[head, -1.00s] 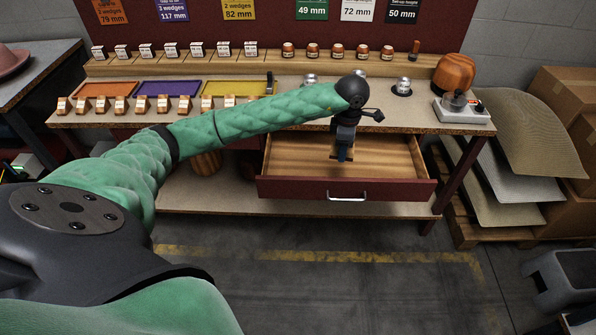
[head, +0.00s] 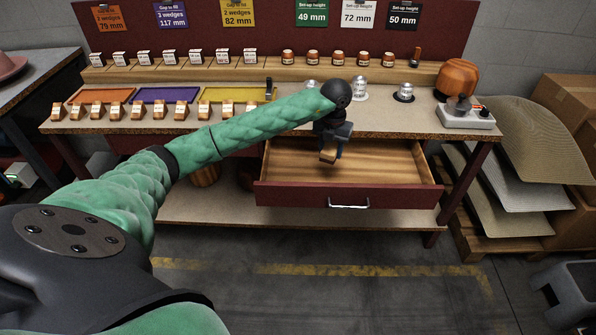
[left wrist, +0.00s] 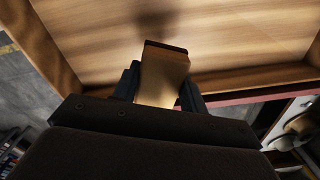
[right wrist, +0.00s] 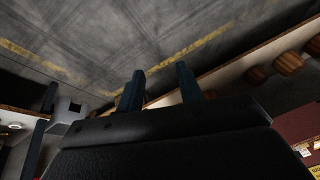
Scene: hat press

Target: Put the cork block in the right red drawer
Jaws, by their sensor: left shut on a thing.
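The right red drawer (head: 300,196) is pulled open below the bench, and its wooden inside looks empty. My left gripper (head: 328,152) is over the open drawer, pointing down. It is shut on the cork block (head: 327,156), a small tan block that shows between the fingers in the left wrist view (left wrist: 163,78). The block appears to be above the drawer floor; the exact gap is hard to tell. My right gripper (right wrist: 158,88) shows only in the right wrist view, with its two fingers apart and nothing between them, above the grey floor.
A lower shelf (head: 230,208) runs below the drawer. Stacked sheets (head: 535,150) stand at right.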

